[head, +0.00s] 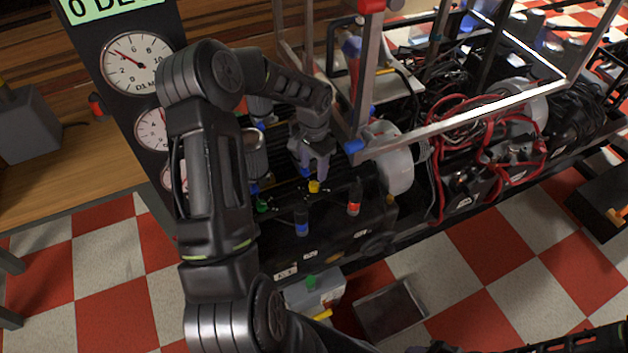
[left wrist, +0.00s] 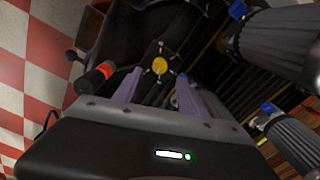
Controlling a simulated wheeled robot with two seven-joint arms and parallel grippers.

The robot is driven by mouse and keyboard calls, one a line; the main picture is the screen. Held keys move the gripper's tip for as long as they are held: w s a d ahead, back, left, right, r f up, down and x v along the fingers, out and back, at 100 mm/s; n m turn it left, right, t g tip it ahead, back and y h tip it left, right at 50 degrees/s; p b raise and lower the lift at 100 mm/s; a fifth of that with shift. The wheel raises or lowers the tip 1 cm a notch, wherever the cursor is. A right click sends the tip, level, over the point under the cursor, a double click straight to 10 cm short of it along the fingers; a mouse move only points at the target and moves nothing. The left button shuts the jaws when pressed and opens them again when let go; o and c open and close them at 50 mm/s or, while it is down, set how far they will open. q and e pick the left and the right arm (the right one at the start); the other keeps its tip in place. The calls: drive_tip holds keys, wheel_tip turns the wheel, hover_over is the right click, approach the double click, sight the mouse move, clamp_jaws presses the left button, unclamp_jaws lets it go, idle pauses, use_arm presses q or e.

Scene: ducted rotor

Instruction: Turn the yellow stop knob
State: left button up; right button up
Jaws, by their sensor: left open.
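The yellow stop knob (head: 314,186) is small and sits on the dark panel at the front of the machine. In the left wrist view the knob (left wrist: 160,66) shows as a yellow disc with small posts around it. My left gripper (head: 315,174) points down just above the knob. Its two purple-grey fingers (left wrist: 159,82) are open, one on each side of the knob's line. Nothing is between the fingers, and I cannot see them touch the knob. My right gripper is not in view.
Near the knob stand a green knob (head: 262,206), a blue-banded cylinder (head: 302,218) and a red-banded cylinder (head: 354,198). A metal frame (head: 362,80) rises right of the gripper. Dial gauges (head: 137,63) stand at left. An open tray (head: 390,311) lies below the panel.

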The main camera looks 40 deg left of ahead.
sight(314, 184)
use_arm(q)
wheel_tip(314, 184, down, 7)
drive_tip(key=shift+r+b, duration=0.1)
drive_tip(key=shift+b, duration=0.3)
drive_tip(key=shift+c, duration=0.2)
clamp_jaws()
idle(0.3)
